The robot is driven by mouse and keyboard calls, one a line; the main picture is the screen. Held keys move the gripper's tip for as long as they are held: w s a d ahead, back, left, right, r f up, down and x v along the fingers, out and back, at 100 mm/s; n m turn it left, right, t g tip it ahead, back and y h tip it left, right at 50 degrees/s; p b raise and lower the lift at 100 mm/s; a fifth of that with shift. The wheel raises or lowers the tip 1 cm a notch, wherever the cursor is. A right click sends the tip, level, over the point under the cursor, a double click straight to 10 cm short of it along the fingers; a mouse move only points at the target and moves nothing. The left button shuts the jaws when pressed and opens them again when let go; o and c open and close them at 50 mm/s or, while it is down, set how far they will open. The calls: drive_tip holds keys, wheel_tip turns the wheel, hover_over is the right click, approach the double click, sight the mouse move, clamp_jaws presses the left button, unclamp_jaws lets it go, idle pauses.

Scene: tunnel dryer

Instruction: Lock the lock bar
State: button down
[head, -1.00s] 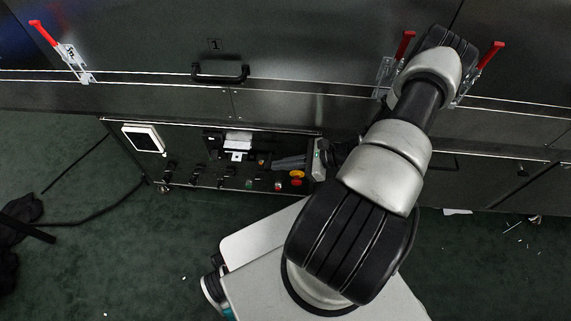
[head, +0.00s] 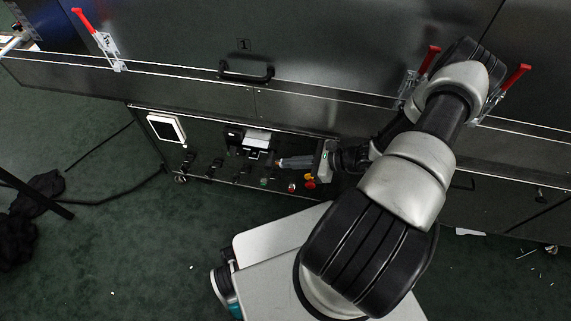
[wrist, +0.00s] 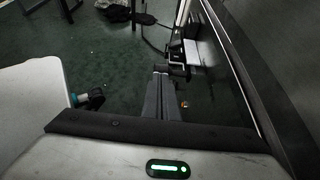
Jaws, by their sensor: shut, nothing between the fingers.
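No part is marked as the lock bar. Red-handled toggle clamps sit on the dryer's front: one at the left (head: 98,38), one at the right (head: 430,60) and one further right (head: 514,79), partly behind my arm. Their red handles point up and tilt. My gripper (head: 281,162) is shut and empty, low in front of the control panel, fingers pointing left, well below the clamps. In the wrist view its closed fingers (wrist: 164,76) reach close to a dark fitting on the panel; contact cannot be told.
The control panel (head: 215,165) carries a white-framed display (head: 167,128), black knobs, and red and yellow buttons (head: 310,181). A black door handle (head: 246,72) is above it. Dark cloth and cables (head: 40,205) lie on the floor at left; open green floor lies between.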

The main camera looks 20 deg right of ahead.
drive_tip(key=p+v, duration=0.1)
drive_tip(key=v, duration=0.9)
drive_tip(key=shift+s+d+p, duration=0.2)
drive_tip(key=shift+d+p, duration=0.1)
drive_tip(key=shift+d, duration=0.05)
drive_tip(key=shift+r, duration=0.1)
